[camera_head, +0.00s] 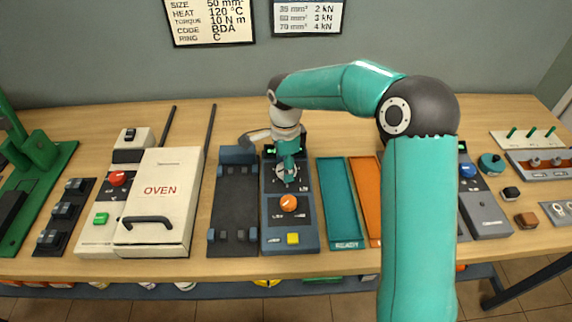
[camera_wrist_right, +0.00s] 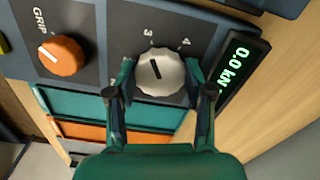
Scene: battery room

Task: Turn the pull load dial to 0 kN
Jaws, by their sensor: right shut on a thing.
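The pull load dial (camera_wrist_right: 161,76) is a pale round knob with a dark pointer line, on a dark grey panel (camera_head: 273,215). In the right wrist view the numbers 3 and 4 show beside it; the other marks are hidden or unclear. The display (camera_wrist_right: 231,66) beside it reads 0.0 kN in green. My right gripper (camera_head: 287,176) reaches down onto the panel from above. Its two teal fingers are shut on the dial, one on each side, in the right wrist view (camera_wrist_right: 160,84). My left gripper is not in view.
An orange grip knob (camera_head: 289,203) and a yellow button (camera_head: 293,239) sit on the same panel. A teal tray (camera_head: 338,205) and an orange tray (camera_head: 366,195) lie to the right. A white oven (camera_head: 159,200) stands left. Two signs hang on the wall.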

